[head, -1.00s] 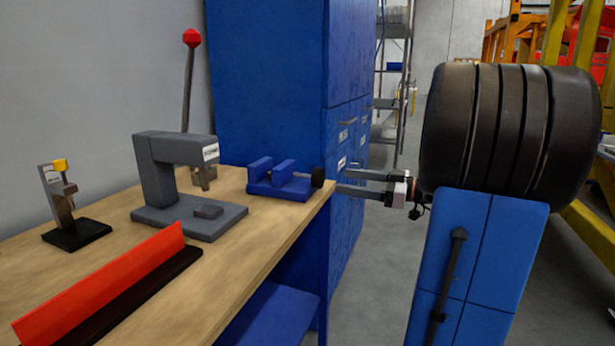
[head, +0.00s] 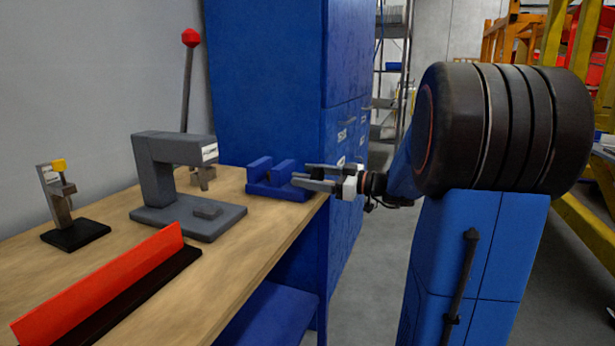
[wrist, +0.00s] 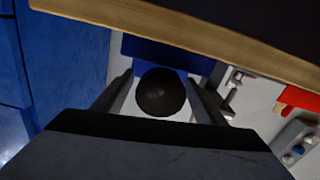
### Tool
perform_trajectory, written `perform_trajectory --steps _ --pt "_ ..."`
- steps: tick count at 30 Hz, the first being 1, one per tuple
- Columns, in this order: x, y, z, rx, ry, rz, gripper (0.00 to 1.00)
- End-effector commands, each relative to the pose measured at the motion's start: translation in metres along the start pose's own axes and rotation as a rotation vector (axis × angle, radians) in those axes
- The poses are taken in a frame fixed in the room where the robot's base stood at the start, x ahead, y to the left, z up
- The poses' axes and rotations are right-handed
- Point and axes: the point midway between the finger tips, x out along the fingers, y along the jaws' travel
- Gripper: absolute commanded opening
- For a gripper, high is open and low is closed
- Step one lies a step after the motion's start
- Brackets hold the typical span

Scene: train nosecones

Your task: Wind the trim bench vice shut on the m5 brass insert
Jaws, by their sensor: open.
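The blue bench vice (head: 260,172) sits at the far right corner of the wooden bench, with a gap between its two upright jaws. The m5 brass insert cannot be made out in either view. My gripper (head: 301,174) is open at the vice's right end, its fingers pointing left towards the vice. In the wrist view the vice's round black knob (wrist: 160,92) lies between the two fingers of my gripper (wrist: 160,82), with some room on each side. In the head view the fingers hide the knob. Part of the blue vice body (wrist: 150,50) shows beyond it.
A grey press (head: 155,170) with a red-knobbed lever stands left of the vice. A red strip fixture (head: 100,285) and a small stand with a yellow top (head: 60,200) are further left. A blue cabinet (head: 265,80) rises close behind the vice. The bench edge (head: 270,262) runs below my gripper.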

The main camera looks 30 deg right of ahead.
Motion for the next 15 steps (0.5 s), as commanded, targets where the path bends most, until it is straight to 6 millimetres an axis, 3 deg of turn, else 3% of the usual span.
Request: perform_trajectory --steps 11,12,15 --pt "0.0054 -0.0002 0.0000 0.000 0.000 0.000 0.65" --pt "0.0053 -0.0002 0.0000 0.000 0.000 0.000 0.63" --pt "0.0053 -0.0002 0.0000 0.000 0.000 0.000 0.39"
